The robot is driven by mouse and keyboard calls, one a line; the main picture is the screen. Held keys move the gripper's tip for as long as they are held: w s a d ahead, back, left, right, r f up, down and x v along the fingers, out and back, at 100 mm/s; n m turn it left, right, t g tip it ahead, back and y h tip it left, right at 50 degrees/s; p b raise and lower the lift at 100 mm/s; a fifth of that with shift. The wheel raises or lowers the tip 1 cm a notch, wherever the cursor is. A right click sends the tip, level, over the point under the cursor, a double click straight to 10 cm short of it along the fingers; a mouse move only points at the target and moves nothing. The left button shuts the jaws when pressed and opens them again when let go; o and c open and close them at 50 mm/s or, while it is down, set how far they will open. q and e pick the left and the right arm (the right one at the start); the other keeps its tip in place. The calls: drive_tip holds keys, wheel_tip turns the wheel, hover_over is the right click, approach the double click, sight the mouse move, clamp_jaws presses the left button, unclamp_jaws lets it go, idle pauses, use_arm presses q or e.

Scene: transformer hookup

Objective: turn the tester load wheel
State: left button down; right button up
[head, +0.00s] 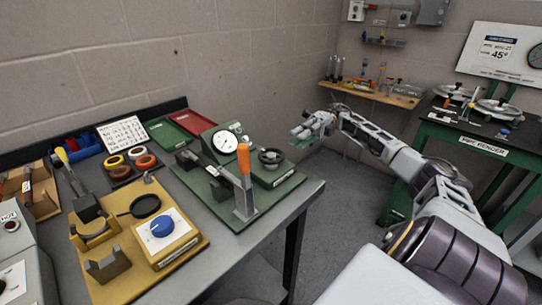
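The tester is a green unit with a round white dial gauge (225,141) on a green base plate (212,189), on the grey workbench. A small dark wheel (271,157) stands at the right end of this base and looks like the load wheel. My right gripper (298,134) is up and to the right of the wheel, apart from it in the picture. Its fingers point left toward the tester. They are too small to tell whether they are open or shut. My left gripper is not in view.
An upright orange-handled lever (244,162) stands in front of the wheel. A yellow fixture with a blue knob (161,227) sits nearer on the bench. Tape rings (137,151), a red tray (189,120) and a wall shelf (375,94) lie farther back. Open floor lies right of the bench.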

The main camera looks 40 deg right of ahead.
sight(261, 162)
drive_tip(key=shift+s+a, duration=0.2)
drive_tip(key=shift+a, duration=2)
drive_tip(key=shift+s+a, duration=0.15)
drive_tip(key=shift+a, duration=2.05)
drive_tip(key=shift+s+a, duration=0.2)
drive_tip(key=shift+a, duration=2)
drive_tip(key=shift+c, duration=0.4)
clamp_jaws()
